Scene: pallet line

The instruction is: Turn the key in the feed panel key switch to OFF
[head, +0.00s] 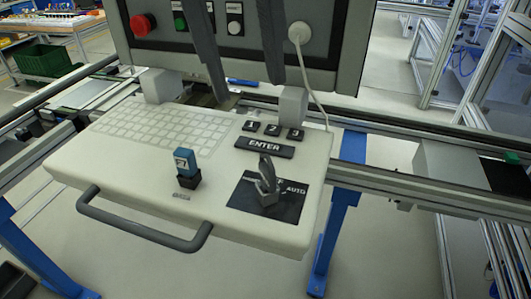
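The key switch sits on a black legend plate (243,195) at the right front of the pale control panel (120,185). A grey key (266,170) stands upright in it. The word AUTO shows right of the key; it hides other lettering, and I cannot tell which mark it points at. My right gripper (249,90) hangs in from the top, its two dark fingers spread apart and empty, above and behind the key, over the panel's back edge. My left gripper is not in view.
A blue tag (185,162) stands in a black socket left of the key switch. Black 1, 2, 3 keys and an ENTER key (264,147) lie behind it. A dark handle (140,228) runs along the front. An upright box carries a red button (142,25) and a white cable.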

